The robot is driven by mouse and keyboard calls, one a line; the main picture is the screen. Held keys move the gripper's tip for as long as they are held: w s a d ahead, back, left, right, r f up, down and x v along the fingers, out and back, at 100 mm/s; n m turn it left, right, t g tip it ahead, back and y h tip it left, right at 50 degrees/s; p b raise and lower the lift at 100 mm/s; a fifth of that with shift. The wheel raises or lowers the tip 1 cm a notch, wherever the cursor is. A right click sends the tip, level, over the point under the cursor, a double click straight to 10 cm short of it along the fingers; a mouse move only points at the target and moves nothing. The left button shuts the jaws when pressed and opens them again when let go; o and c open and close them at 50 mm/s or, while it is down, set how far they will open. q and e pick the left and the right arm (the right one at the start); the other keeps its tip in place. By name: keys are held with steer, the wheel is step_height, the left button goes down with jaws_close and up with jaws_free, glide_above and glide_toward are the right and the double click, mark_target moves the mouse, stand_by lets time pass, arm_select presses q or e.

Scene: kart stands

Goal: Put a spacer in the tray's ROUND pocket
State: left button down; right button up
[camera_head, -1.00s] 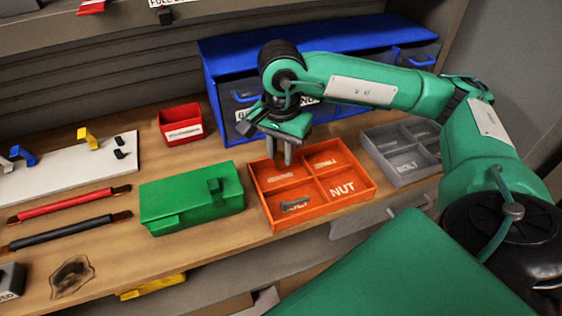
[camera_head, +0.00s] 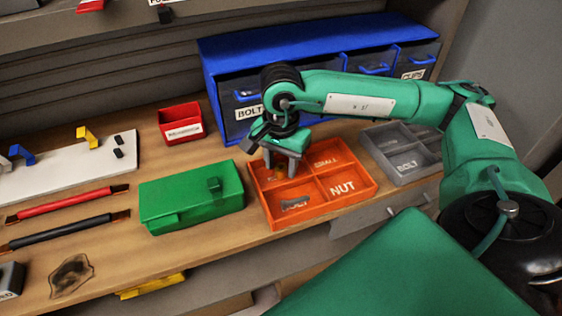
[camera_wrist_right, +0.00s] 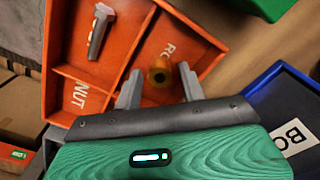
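The orange tray (camera_head: 362,187) has labelled pockets, among them SMALL and NUT; in the wrist view the label at the spacer's pocket shows only "RO". A brass, hollow spacer (camera_wrist_right: 158,74) appears upright in that pocket, its dark hole facing the camera. My right gripper (camera_head: 280,163) is over the back-left pocket. Its fingers (camera_wrist_right: 160,87) are spread, one on each side of the spacer, with visible gaps. In the head view the spacer is hidden behind the gripper. My left gripper is not in view.
A grey bolt (camera_wrist_right: 100,32) lies in another tray pocket. A green box (camera_head: 190,200) stands left of the tray, a grey tray (camera_head: 405,165) right. The blue drawer unit (camera_head: 300,45) is behind, with a red bin (camera_head: 181,125) to its left.

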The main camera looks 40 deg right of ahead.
mark_target(281, 167)
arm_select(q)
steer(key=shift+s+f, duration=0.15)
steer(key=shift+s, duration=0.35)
arm_select(e)
steer(key=shift+r, duration=0.1)
steer(key=shift+r, duration=0.25)
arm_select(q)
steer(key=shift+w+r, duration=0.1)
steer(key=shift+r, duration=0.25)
arm_select(e)
step_height(281, 167, up, 12)
steer(key=shift+f, duration=0.2)
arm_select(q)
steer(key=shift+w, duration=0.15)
